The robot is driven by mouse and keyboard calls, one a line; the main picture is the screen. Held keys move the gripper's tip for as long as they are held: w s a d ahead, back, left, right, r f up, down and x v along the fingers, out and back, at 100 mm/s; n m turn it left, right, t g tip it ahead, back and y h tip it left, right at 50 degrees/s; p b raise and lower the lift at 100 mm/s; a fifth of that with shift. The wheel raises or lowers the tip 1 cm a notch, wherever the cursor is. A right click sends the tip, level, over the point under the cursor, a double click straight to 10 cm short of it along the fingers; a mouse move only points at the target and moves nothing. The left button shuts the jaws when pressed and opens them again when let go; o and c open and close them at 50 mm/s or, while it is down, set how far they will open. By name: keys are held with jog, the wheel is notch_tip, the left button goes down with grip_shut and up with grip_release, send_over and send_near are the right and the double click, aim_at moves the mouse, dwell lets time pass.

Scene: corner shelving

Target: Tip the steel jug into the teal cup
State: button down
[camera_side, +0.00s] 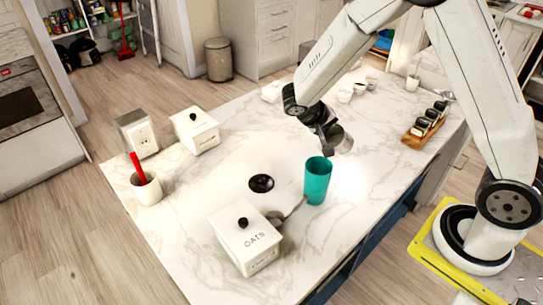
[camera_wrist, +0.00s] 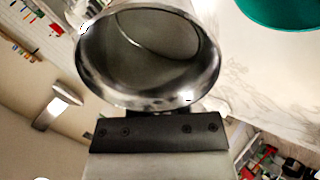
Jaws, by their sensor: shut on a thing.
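The teal cup (camera_side: 317,181) stands upright on the marble counter in the side view. Part of its rim shows at the top right of the wrist view (camera_wrist: 285,10). The steel jug (camera_side: 341,140) is held above the counter, just up and to the right of the cup, and looks tilted. In the wrist view the jug (camera_wrist: 140,97) shows its round open mouth and shiny inner wall; I see no clear contents. My gripper (camera_side: 327,130) is shut on the jug; its fingertips are mostly hidden behind the jug in the wrist view.
On the marble counter (camera_side: 185,235), a white OATS canister (camera_side: 245,240) stands left of the cup, with a black round item (camera_side: 261,183) near it. A wooden tray of jars (camera_side: 425,126) is at the right.

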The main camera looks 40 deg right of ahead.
jog(key=h, duration=0.4)
jog(key=shift+a+f+g, duration=0.1)
jog(key=shift+a+g, duration=0.2)
jog(key=shift+a, duration=0.05)
jog(key=h, duration=0.2)
jog(key=a+f+h, duration=0.1)
jog(key=h, duration=0.1)
jog(key=shift+w+a+g, duration=0.15)
jog(key=shift+w+g, duration=0.05)
jog(key=shift+g, duration=0.2)
jog(key=shift+w+a+r+g+h, duration=0.1)
jog(key=shift+a+r+g+h, duration=0.15)
jog(key=shift+h, duration=0.45)
jog(key=shift+a+r+g+h, duration=0.1)
jog(key=shift+a+h, duration=0.2)
jog(key=shift+h, duration=0.4)
jog(key=shift+d, duration=0.1)
